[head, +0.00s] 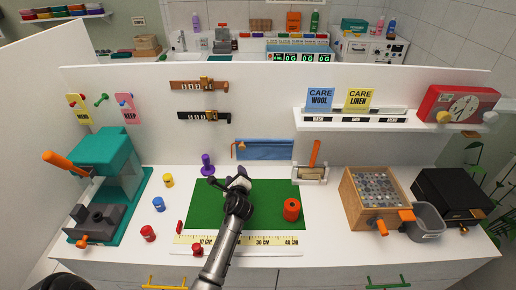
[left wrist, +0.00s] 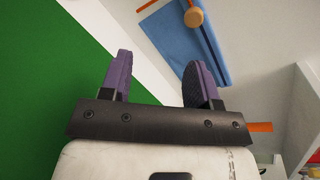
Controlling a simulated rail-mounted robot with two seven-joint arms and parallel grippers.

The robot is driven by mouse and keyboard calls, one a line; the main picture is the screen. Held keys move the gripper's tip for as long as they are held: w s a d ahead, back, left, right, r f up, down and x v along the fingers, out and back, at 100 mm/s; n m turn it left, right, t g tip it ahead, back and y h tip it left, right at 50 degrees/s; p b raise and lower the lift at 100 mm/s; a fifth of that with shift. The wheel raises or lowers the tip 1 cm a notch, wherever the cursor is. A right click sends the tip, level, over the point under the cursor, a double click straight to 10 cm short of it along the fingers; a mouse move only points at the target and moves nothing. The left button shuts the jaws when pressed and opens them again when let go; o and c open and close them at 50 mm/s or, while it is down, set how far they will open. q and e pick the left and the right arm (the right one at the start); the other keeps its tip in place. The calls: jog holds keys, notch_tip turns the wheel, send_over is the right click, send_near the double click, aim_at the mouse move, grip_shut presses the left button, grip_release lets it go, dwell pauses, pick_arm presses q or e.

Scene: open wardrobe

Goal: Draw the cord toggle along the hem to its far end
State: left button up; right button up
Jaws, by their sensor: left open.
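The blue hem strip (head: 265,150) hangs on the white back panel, above the green mat. A small orange-tan cord toggle (head: 241,148) sits at its left end in the head view. My left gripper (head: 227,178) is open and empty over the mat's back edge, below and apart from the hem. In the left wrist view the gripper's purple fingers (left wrist: 158,72) are spread. Beyond them show the blue hem (left wrist: 172,38) and the round toggle (left wrist: 194,17) on a dark cord. Nothing is between the fingers. My right gripper is out of view.
The green mat (head: 208,213) has a ruler (head: 235,241) along its front. A teal press (head: 105,158) stands at left.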

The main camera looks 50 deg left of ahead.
aim_at(242, 148)
pick_arm(q)
jog(key=w+a+m+t+b, duration=0.1)
jog(key=w+a+m, duration=0.2)
jog(key=w+a+r+m+t+b, duration=0.1)
jog(key=w+a+m, duration=0.2)
jog(key=m, duration=0.1)
jog(key=w+a+r+m+t+b, duration=0.1)
jog(key=w+a+m, duration=0.1)
jog(key=a+m, duration=0.1)
jog(key=shift+w+r, duration=0.15)
jog(key=shift+w, duration=0.25)
jog(key=shift+b+x, duration=0.3)
jog(key=shift+x, duration=0.5)
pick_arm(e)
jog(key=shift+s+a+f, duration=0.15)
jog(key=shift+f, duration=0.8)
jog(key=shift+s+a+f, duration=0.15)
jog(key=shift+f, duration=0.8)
pick_arm(q)
jog(key=shift+s, duration=0.1)
grip_shut()
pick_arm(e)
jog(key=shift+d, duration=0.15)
